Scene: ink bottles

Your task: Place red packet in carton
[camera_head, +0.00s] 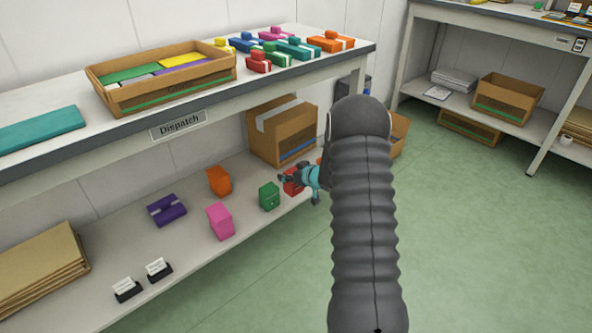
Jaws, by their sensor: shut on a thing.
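A red packet (291,187) is at the right end of the lower shelf, beside the green packet. An open brown carton (165,92) with a green stripe stands on the upper bench at left, with green, yellow and purple packets inside. A taller taped brown box (283,132) stands on the lower shelf behind my gripper. Another brown box (398,136) is partly hidden behind my arm.
Orange (219,181), purple (166,210), pink (220,222) and green (269,196) packets stand on the lower shelf. The bench edge (110,137) overhangs the lower shelf. Green floor is clear at right.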

